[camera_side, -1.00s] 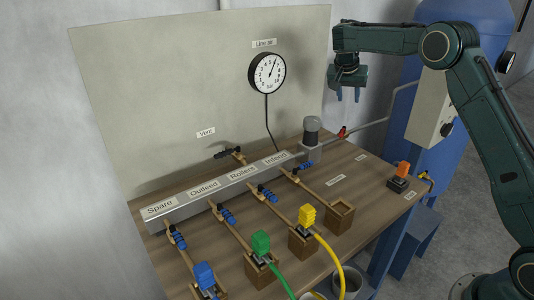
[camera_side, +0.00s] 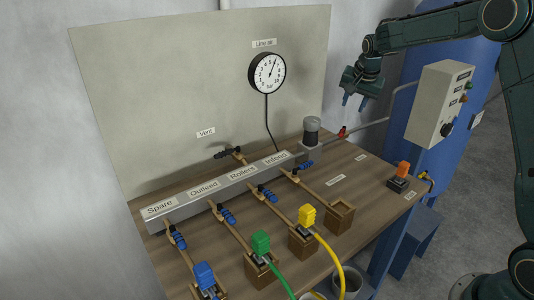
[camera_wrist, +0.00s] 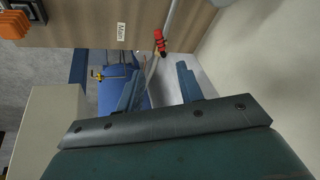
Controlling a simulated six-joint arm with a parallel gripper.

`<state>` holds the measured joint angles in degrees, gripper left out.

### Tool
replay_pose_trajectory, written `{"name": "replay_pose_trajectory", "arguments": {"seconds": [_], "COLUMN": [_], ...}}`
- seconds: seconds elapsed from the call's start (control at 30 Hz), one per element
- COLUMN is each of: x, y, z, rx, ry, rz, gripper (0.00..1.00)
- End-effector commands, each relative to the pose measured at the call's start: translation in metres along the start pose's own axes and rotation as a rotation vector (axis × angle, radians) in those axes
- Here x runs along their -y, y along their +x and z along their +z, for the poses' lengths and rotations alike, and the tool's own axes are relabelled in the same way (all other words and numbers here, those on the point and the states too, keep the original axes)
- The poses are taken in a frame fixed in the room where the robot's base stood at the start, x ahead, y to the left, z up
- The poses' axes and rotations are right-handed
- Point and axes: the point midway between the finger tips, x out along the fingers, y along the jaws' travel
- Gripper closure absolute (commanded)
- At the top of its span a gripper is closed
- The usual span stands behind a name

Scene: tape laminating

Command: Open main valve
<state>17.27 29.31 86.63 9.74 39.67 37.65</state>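The red valve handle (camera_side: 342,132) sits on the grey pipe at the back right of the bench. In the wrist view the red handle (camera_wrist: 159,42) shows on the pipe beside a label reading "Main" (camera_wrist: 121,32). My gripper (camera_side: 354,102) is above the red handle and a little to its right in the side view, tilted and apart from it. In the wrist view its two fingers (camera_wrist: 160,92) are spread with nothing between them, and the handle lies beyond the fingertips.
A dark-capped cylinder (camera_side: 311,130) stands left of the handle, joined to the grey manifold (camera_side: 220,190). A pressure gauge (camera_side: 267,73) hangs on the back panel. A beige control box (camera_side: 438,105) is to the right. An orange connector (camera_side: 402,169) stands on the bench's right side.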

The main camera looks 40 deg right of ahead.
Motion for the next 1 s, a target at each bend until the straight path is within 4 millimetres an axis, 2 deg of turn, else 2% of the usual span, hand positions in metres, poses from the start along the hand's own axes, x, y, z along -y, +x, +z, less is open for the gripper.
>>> {"name": "replay_pose_trajectory", "arguments": {"seconds": [0.27,0.8,1.0], "x": [-0.001,-0.001,0.000], "y": [0.027,0.105,0.124], "z": [0.000,0.000,0.000], "rx": [0.002,0.002,0.000], "ry": [0.000,0.000,0.000], "rz": [0.002,0.003,0.001], "gripper": [0.63,0.63,0.63]}}
